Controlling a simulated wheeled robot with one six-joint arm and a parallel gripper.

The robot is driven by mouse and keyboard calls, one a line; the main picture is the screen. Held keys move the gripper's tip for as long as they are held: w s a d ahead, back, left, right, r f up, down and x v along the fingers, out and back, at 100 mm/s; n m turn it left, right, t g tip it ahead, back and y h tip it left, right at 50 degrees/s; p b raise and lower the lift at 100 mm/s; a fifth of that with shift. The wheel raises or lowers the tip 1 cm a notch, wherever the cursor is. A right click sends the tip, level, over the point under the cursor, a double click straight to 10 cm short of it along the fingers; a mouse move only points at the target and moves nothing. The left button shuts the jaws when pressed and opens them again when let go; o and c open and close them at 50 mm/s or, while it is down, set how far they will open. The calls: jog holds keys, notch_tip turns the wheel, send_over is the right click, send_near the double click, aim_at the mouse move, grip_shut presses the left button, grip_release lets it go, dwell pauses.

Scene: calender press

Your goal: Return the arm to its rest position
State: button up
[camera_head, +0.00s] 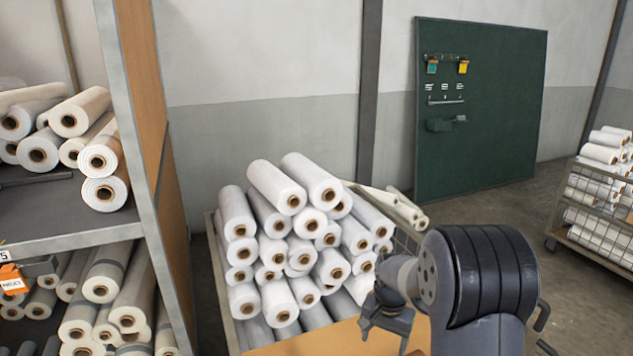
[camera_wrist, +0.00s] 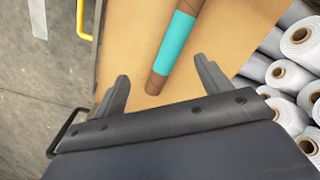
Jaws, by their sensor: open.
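My gripper (camera_head: 386,322) hangs low in the head view, in front of the stacked rolls and over a tan surface (camera_head: 365,336). In the wrist view my gripper (camera_wrist: 163,76) has its two fingers spread wide, with nothing held. A brown tube with a teal band (camera_wrist: 176,42) lies on the tan surface (camera_wrist: 235,35) in the wrist view. Its near end shows between the fingertips in the picture; I cannot tell the gap in height. I cannot make out the tube in the head view.
A cart of white rolls (camera_head: 290,235) stands by my gripper. A shelf rack (camera_head: 70,240) with rolls is at left. A green tool board (camera_head: 490,130) stands by the wall, and another cart of rolls (camera_head: 600,200) at right. Floor is open between them.

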jog(key=s+r+n+p, duration=0.5)
jog(key=r+p, duration=0.6)
jog(key=p, duration=0.1)
jog(key=shift+a+r+n, duration=0.25)
jog(key=shift+n, duration=0.15)
